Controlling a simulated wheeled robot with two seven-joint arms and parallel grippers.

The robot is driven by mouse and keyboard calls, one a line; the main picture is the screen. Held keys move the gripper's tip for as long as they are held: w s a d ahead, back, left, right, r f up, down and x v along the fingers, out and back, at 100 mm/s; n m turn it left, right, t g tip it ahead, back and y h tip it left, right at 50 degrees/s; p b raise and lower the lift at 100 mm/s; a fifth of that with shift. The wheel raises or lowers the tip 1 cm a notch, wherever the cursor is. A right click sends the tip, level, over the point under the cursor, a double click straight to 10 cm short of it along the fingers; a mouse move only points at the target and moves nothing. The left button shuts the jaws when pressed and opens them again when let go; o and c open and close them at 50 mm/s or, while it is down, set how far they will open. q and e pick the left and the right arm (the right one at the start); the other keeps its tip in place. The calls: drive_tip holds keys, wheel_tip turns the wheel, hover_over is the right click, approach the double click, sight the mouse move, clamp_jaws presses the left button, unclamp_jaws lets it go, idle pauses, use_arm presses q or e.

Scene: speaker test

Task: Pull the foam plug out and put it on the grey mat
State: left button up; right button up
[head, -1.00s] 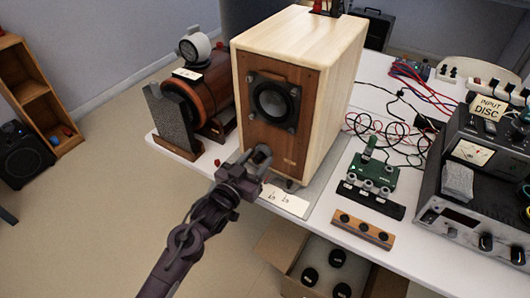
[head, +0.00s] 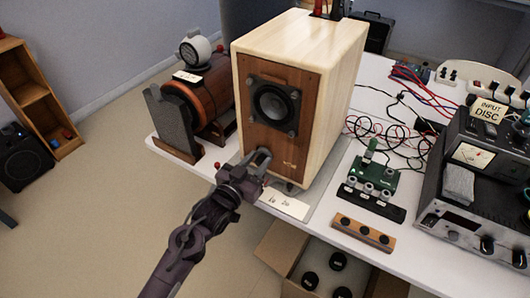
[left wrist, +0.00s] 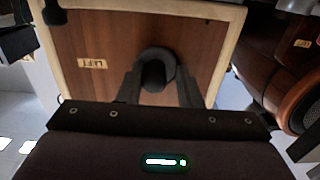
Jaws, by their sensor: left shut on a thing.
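The wooden speaker (head: 335,75) stands on the table with its brown front toward me. My left gripper (head: 259,160) is at the round port low on that front. In the left wrist view its two fingers are shut on the dark foam plug (left wrist: 153,76), which sits at the dark ring of the port. How deep the plug sits is hard to tell. A grey mat (head: 325,188) shows as a strip beside and under the speaker's right side. My right gripper is not in view.
A white card (head: 283,204) lies in front of the speaker. A dark foam-like block (head: 173,122) and a brown cylinder (head: 205,100) stand left. A green circuit board (head: 372,175), a wooden strip with knobs (head: 363,232) and an amplifier (head: 480,190) are right. An open box (head: 280,250) is below the edge.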

use_arm(q)
drive_tip(key=shift+s+d, duration=0.15)
clamp_jaws()
drive_tip(key=shift+s, duration=0.1)
drive_tip(key=shift+p+v, duration=0.7)
drive_tip(key=shift+v, duration=0.3)
drive_tip(key=shift+p+v, duration=1.65)
drive_tip(key=shift+v, duration=1.25)
